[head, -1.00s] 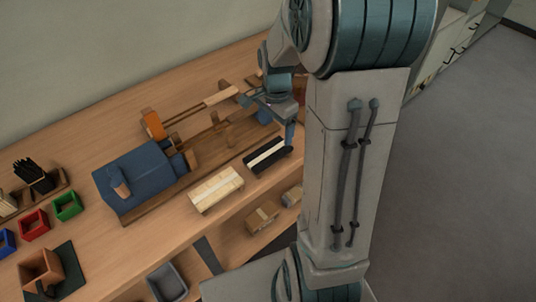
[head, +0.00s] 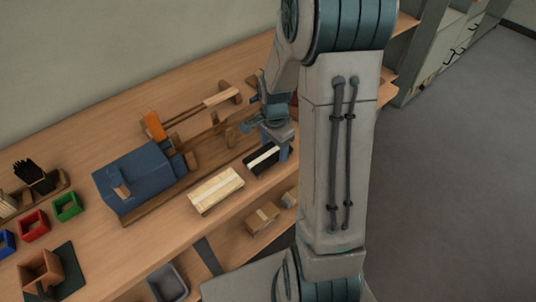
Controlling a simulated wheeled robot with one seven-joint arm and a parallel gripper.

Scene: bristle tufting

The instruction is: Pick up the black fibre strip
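The black fibre strip (head: 258,164), dark with a pale band across its middle, lies on the wooden bench near its front edge. My gripper (head: 268,144) is above and just behind the strip, pointing down, and covers part of its right end. Whether the fingers touch the strip, or are open or shut, is too small and partly hidden to tell.
A cream fibre bundle (head: 216,190) lies left of the strip. Red (head: 34,225) and green (head: 67,206) boxes sit at left. A lower shelf holds small cardboard boxes (head: 262,219).

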